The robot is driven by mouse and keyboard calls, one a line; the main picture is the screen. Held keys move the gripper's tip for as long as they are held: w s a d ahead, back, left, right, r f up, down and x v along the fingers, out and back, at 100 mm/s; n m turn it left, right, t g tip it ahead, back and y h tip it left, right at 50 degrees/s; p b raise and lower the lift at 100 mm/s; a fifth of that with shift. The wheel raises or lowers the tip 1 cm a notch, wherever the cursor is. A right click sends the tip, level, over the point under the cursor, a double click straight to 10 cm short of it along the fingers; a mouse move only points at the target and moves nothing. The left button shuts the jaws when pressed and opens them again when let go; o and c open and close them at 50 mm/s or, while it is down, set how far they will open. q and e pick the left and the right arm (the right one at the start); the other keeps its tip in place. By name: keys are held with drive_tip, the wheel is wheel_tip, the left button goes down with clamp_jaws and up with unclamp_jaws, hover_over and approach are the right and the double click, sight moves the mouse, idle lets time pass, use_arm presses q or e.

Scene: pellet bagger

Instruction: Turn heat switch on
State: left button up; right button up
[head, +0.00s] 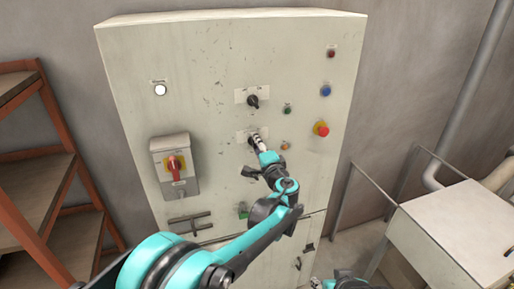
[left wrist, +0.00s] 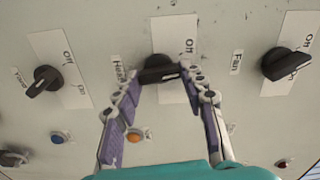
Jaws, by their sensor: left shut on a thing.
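The heat switch is a black rotary knob (left wrist: 158,64) on a white plate marked "Off", with a partly covered label starting "Hea" on its left in the left wrist view. My left gripper (left wrist: 163,72) is shut on this knob, one finger on each side. In the head view the left gripper (head: 257,141) reaches the lower knob on the cabinet front and mostly hides it. The knob's exact pointer position is hard to tell. Part of my right gripper (head: 318,284) shows at the bottom edge of the head view; its fingers are too cut off to judge.
The pale cabinet (head: 200,70) carries another black knob (head: 253,101) above, a red-handled switch box (head: 175,165) at left and a red-and-yellow button (head: 321,129) at right. The wrist view shows a "Fan" knob (left wrist: 286,63) at right and another knob (left wrist: 45,80) at left.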

use_arm(q)
drive_tip(key=shift+f+m+b, duration=0.15)
drive_tip(key=shift+m+b, duration=0.35)
drive_tip(key=shift+m, duration=1.35)
drive_tip(key=shift+f+m+b, duration=0.1)
drive_tip(key=shift+m+b, duration=0.4)
drive_tip(key=shift+m, duration=1.35)
drive_tip(key=o, duration=1.2)
drive_tip(key=shift+c, duration=0.2)
drive_tip(key=shift+s, duration=0.15)
drive_tip(key=v, duration=1.2)
